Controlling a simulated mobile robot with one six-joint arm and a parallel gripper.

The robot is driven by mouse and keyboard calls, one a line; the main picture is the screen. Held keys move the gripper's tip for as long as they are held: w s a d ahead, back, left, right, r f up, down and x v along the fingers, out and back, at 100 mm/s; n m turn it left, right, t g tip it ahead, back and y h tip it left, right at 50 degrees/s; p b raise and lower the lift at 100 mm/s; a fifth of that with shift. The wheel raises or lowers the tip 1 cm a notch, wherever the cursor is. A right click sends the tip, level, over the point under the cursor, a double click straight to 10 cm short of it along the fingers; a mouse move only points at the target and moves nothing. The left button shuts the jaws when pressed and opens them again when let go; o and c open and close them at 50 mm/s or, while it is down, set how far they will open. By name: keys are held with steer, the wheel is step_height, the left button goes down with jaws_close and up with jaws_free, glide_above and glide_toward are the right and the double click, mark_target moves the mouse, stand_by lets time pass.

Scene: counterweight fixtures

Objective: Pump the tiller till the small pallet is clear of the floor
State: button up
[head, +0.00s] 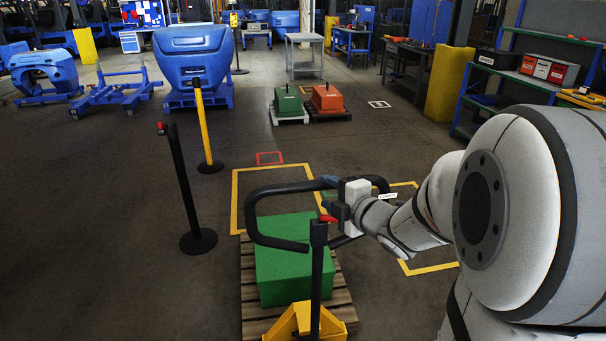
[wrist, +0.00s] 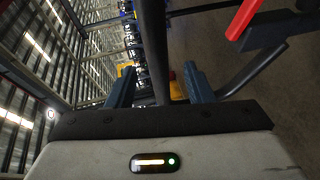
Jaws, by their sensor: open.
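The tiller (head: 317,275) of a yellow pallet truck (head: 295,322) rises at the bottom centre of the head view, with a black loop handle and a red lever (head: 328,218). The small wooden pallet (head: 248,290) carries a green block (head: 285,255) just beyond it. Whether the pallet touches the floor cannot be told. My gripper (head: 335,192) is at the handle's far bar. In the wrist view my gripper (wrist: 160,88) is open, its two blue fingers on either side of the black bar (wrist: 153,45), with gaps visible. The red lever shows at upper right (wrist: 243,18).
Black and yellow barrier posts (head: 188,190) (head: 205,120) stand left of the pallet. Yellow floor outlines (head: 235,190) lie beyond and right of it. Green and orange weights (head: 288,100) (head: 327,97) sit on pallets farther back. A shelf bench (head: 510,75) stands at right.

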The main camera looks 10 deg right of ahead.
mark_target(310, 183)
steer(key=shift+w+a, duration=0.4)
steer(key=shift+w, duration=0.05)
steer(key=p+x, duration=0.1)
steer(key=x, duration=0.5)
steer(key=shift+w+a+p, duration=0.15)
steer(key=shift+w+p, duration=0.15)
steer(key=shift+w, duration=0.05)
jaws_close()
